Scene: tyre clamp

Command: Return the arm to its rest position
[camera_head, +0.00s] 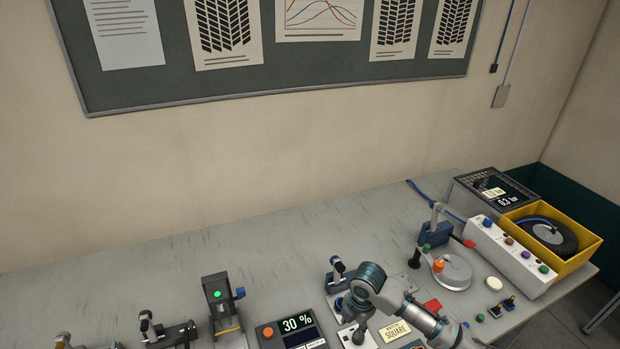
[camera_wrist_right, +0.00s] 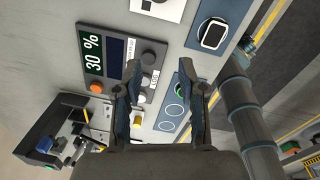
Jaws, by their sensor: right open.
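My right arm (camera_head: 418,316) reaches in from the lower right in the head view, bent over the front of the bench. In the right wrist view my right gripper (camera_wrist_right: 162,92) is open, its two dark fingers spread with nothing held between them. The fingers hang over the bench devices; a panel with a 30 % display (camera_wrist_right: 92,50) lies up and left of them. That panel also shows in the head view (camera_head: 292,331). My left gripper is in neither view.
A small device with a green light (camera_head: 218,296) stands left of the panel. To the right are a round disc fixture (camera_head: 455,273), a white button box (camera_head: 510,257) and a yellow bin (camera_head: 577,262) holding a tyre. The rear left of the bench is clear.

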